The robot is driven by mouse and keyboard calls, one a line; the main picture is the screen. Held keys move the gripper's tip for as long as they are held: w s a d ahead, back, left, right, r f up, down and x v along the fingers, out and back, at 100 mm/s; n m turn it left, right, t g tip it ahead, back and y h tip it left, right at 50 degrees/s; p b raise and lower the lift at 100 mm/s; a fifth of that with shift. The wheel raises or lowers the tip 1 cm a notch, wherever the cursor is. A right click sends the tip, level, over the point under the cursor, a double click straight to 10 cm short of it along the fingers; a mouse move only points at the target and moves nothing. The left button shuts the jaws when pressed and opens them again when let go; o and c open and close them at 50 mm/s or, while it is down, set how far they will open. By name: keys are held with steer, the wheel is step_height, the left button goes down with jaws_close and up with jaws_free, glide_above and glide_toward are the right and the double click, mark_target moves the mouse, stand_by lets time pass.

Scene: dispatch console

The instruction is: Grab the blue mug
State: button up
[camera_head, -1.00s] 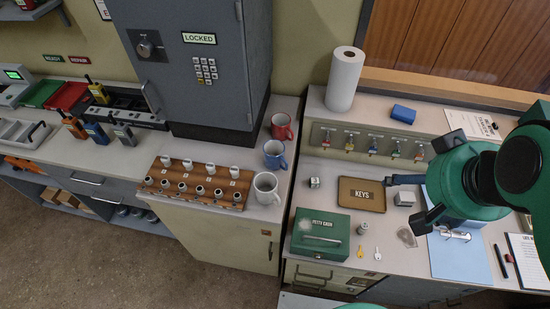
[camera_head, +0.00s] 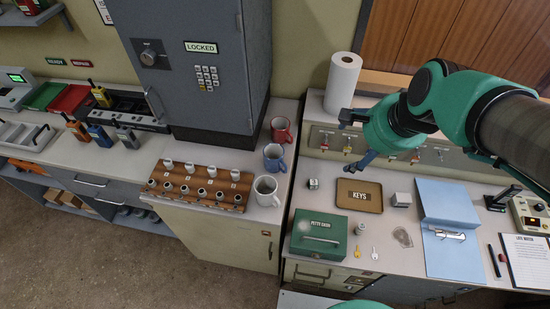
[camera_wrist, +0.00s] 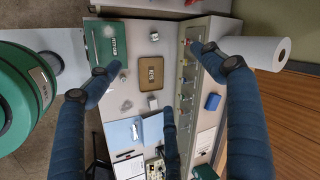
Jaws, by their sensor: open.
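The blue mug (camera_head: 274,157) stands upright on the left counter, between a red mug (camera_head: 281,129) behind it and a white mug (camera_head: 266,190) in front. My gripper (camera_head: 352,142) is to the right of the blue mug, above the right-hand desk, with its fingers pointing left towards the mugs. The fingers are spread apart with nothing between them. In the wrist view the open fingers frame the desk, and the blue mug does not show there.
A wooden rack of cups (camera_head: 200,186) sits left of the mugs, below the grey locked safe (camera_head: 190,60). A paper towel roll (camera_head: 342,83) stands behind my gripper. On the desk are a keys tray (camera_head: 376,207) and a green petty cash box (camera_head: 319,234).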

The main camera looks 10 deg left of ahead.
steer(key=w+a+f+m+p, duration=0.2)
steer(key=w+a+f+m, duration=0.3)
steer(key=a+f+m, duration=0.3)
steer(key=w+a+f+m+g+y+p, duration=0.1)
steer(key=w+a+f+m+p, duration=0.2)
steer(key=w+a+f+m, duration=0.3)
steer(key=a+f+m, duration=0.2)
steer(key=a+m, duration=0.1)
steer(key=a, duration=0.1)
steer(key=shift+w+a+f+g, duration=0.25)
steer(key=shift+a+g, duration=0.05)
steer(key=shift+f, duration=0.1)
steer(key=b, duration=0.2)
glide_toward(275, 156)
steer(key=shift+s+a, duration=0.15)
steer(key=shift+s, duration=0.4)
steer(key=shift+s+a, duration=0.15)
steer(key=shift+s, duration=0.4)
steer(key=shift+b+x, duration=1.15)
steer(key=shift+x, duration=1.3)
steer(key=shift+s, duration=0.1)
